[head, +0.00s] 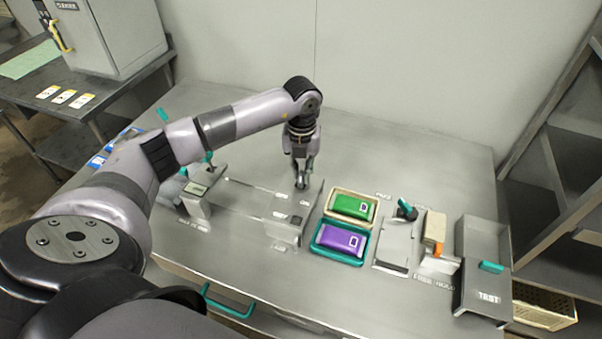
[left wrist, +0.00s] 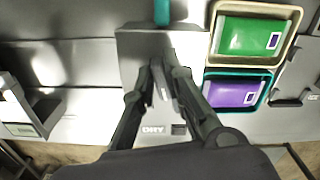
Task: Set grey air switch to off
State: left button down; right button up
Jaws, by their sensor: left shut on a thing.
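My left gripper (head: 301,183) points down over a grey metal switch box (head: 284,229) on the steel bench. In the left wrist view, its two dark fingers (left wrist: 163,78) come together over the same box (left wrist: 132,58). They are shut on a small grey lever, the grey air switch (left wrist: 163,93), at the top of the box. The fingers hide much of the lever, so I cannot tell its exact setting. My right gripper is not in view.
A green pack (head: 351,206) in a cream tray and a purple pack (head: 341,241) in a teal tray lie right of the box. The bench's back is clear.

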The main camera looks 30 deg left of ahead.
pick_arm(q)
jog(key=m+b, duration=0.1)
jog(key=m, duration=0.1)
jog(key=m+b, duration=0.2)
jog(key=shift+w+d+f, duration=0.1)
jog(key=shift+d+f, duration=0.05)
jog(key=shift+d+m+b, duration=0.1)
jog(key=shift+m+b, duration=0.9)
jog(key=shift+m, duration=1.1)
jog(key=shift+r, duration=0.2)
jog(key=c, duration=1.6)
grip_release()
notch_tip(320, 180, up, 12)
